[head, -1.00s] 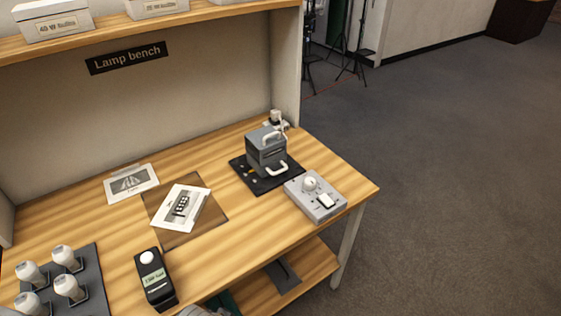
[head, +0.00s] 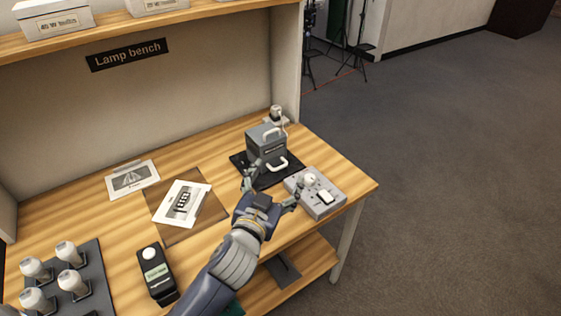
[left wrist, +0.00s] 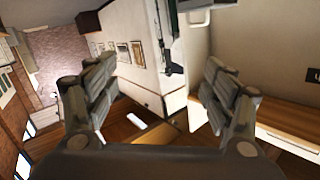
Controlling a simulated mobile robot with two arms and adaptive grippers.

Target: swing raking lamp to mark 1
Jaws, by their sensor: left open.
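The raking lamp appears to be the grey box-shaped housing (head: 266,145) with white handles, on a black base plate (head: 239,161) at the bench's right end. The front handle (head: 279,165) juts out low toward me. The lettering of any mark on the plate is too small to read, and my gripper hides part of its front edge. My left gripper (head: 272,186) is open and empty in front of the lamp, its fingers spread between the plate and a grey control box. The open fingers also show in the left wrist view (left wrist: 155,90). My right gripper is not in view.
The grey control box (head: 329,206) with a white bulb stands right of my gripper. Printed sheets (head: 130,178), a black meter (head: 156,272) and a rack of bulbs (head: 96,255) are to the left. A small fitting (head: 277,115) stands behind the lamp. Floor at right is clear.

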